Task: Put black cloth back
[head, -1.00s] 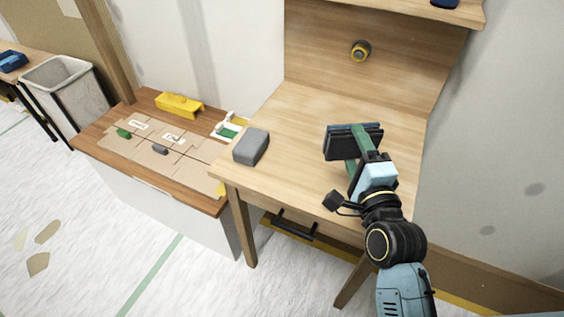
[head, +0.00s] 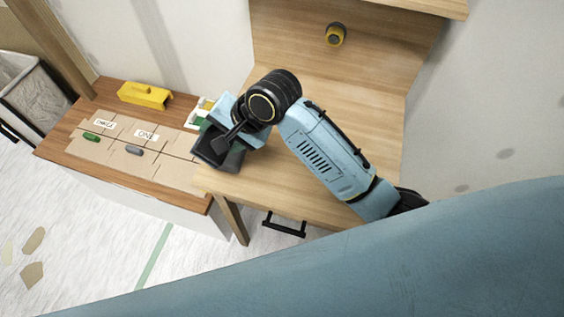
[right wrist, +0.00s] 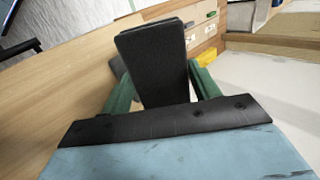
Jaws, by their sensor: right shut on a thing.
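The black cloth (head: 212,153) is a flat, dark, stiff-looking pad over the left front corner of the wooden desk (head: 300,185). It also shows in the right wrist view (right wrist: 155,65), between the green fingers. My right gripper (head: 222,140) is shut on it; its arm reaches across the desk from the right. I cannot tell whether the cloth touches the desk top. A bit of a grey thing (right wrist: 118,70) shows just behind the cloth in the right wrist view. My left gripper is not in view.
A lower brown table (head: 60,143) stands at the left with labelled cardboard pieces, a yellow tool (head: 144,95) and small green and grey items. A yellow-black roll (head: 335,34) is on the desk's back panel. The desk's right part is mostly clear. A bin (head: 35,100) stands far left.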

